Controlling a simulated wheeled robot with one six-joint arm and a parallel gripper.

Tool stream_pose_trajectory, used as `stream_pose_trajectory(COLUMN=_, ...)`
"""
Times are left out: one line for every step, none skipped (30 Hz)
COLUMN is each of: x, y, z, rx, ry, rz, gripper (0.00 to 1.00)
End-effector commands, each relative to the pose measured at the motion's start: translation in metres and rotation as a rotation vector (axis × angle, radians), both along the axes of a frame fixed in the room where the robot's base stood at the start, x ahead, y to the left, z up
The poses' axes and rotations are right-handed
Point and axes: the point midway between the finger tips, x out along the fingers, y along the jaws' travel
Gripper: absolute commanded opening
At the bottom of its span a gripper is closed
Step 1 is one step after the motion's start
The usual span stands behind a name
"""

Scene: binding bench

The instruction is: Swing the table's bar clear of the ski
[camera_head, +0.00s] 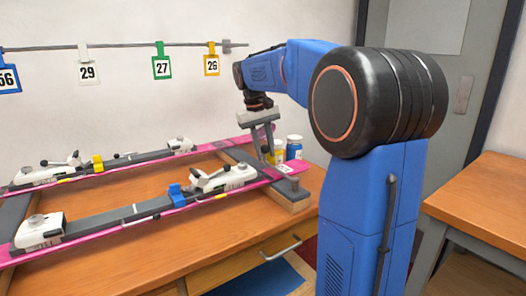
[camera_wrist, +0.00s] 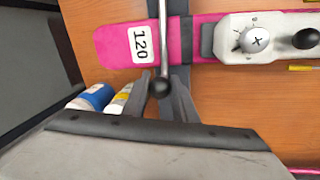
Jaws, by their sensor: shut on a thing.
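The front pink ski (camera_head: 263,180) lies on the bench with its numbered end under my gripper (camera_head: 266,150). In the wrist view the same ski (camera_wrist: 112,28) carries a white label (camera_wrist: 139,45) reading 120. The thin metal bar (camera_wrist: 163,30) runs across the ski's top, just right of the label, and ends in a black ball knob (camera_wrist: 161,89) beside the ski's edge. My gripper (camera_wrist: 161,92) has its fingers on either side of the knob and is shut on it. The bar is too small to make out in the head view.
A blue bottle (camera_head: 294,148) and a yellow-and-white bottle (camera_head: 279,152) stand close to my gripper; in the wrist view they are left of the fingers. A white binding (camera_wrist: 255,38) sits on the ski to the right. A second pink ski (camera_head: 215,146) lies behind.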

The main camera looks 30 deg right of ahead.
Motion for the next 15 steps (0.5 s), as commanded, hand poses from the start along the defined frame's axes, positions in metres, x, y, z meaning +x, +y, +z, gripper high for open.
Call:
stream_pose_trajectory(x=0.0, y=-0.005, z=0.0, rx=0.0, ry=0.0, rz=-0.022, gripper=0.0)
stream_pose_trajectory(x=0.0, y=-0.008, z=0.0, rx=0.0, ry=0.0, rz=-0.04, gripper=0.0)
stream_pose_trajectory(x=0.0, y=-0.012, z=0.0, rx=0.0, ry=0.001, rz=-0.062, gripper=0.0)
stream_pose_trajectory(x=-0.001, y=-0.015, z=0.0, rx=0.0, ry=0.0, rz=-0.083, gripper=0.0)
stream_pose_trajectory(x=-0.001, y=-0.019, z=0.0, rx=0.0, ry=0.001, rz=-0.104, gripper=0.0)
stream_pose_trajectory(x=-0.002, y=-0.024, z=0.0, rx=0.0, ry=0.0, rz=-0.136, gripper=0.0)
stream_pose_trajectory(x=-0.002, y=-0.028, z=0.0, rx=0.0, ry=0.0, rz=-0.16, gripper=0.0)
stream_pose_trajectory(x=-0.003, y=-0.033, z=0.0, rx=0.0, ry=-0.001, rz=-0.185, gripper=0.0)
stream_pose_trajectory(x=-0.005, y=-0.039, z=0.0, rx=0.0, ry=0.0, rz=-0.221, gripper=0.0)
stream_pose_trajectory(x=-0.006, y=-0.043, z=0.0, rx=0.0, ry=0.0, rz=-0.25, gripper=0.0)
stream_pose_trajectory(x=-0.007, y=-0.048, z=0.0, rx=0.0, ry=0.0, rz=-0.278, gripper=0.0)
stream_pose_trajectory(x=-0.009, y=-0.054, z=0.0, rx=0.0, ry=-0.001, rz=-0.316, gripper=0.0)
stream_pose_trajectory(x=-0.011, y=-0.059, z=0.0, rx=0.0, ry=0.0, rz=-0.345, gripper=0.0)
stream_pose_trajectory(x=-0.013, y=-0.063, z=0.0, rx=0.0, ry=-0.001, rz=-0.374, gripper=0.0)
stream_pose_trajectory(x=-0.015, y=-0.069, z=0.0, rx=0.0, ry=-0.001, rz=-0.411, gripper=0.0)
